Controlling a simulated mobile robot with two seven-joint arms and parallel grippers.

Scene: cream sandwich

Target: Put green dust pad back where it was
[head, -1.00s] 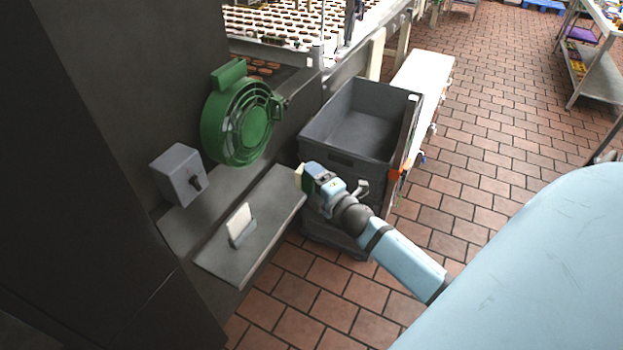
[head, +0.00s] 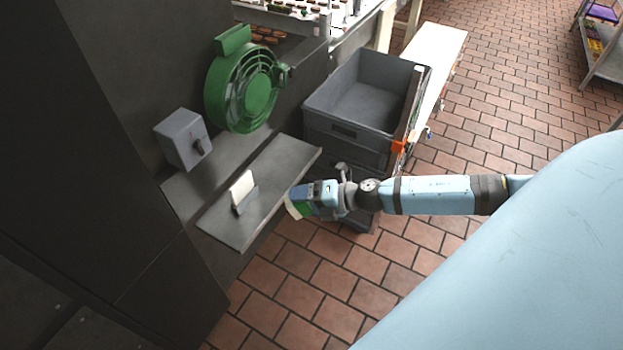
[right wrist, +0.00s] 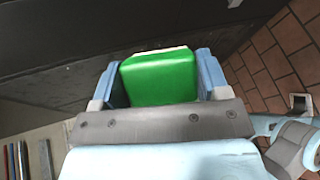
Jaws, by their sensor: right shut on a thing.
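My right gripper (head: 301,199) is shut on the green dust pad (right wrist: 160,78), which sits between its two blue fingers in the right wrist view. In the head view a small green and white part of the pad (head: 298,210) shows at the fingertips, beside the right end of the grey metal shelf (head: 265,190) and over the tiled floor. A white pad (head: 242,187) stands upright in a small holder (head: 246,199) on that shelf. My left gripper is not in view.
A green round fan (head: 243,88) and a grey switch box (head: 183,139) are on the dark machine above the shelf. The shelf's right half is bare. Tiled floor (head: 290,270) is clear in front.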

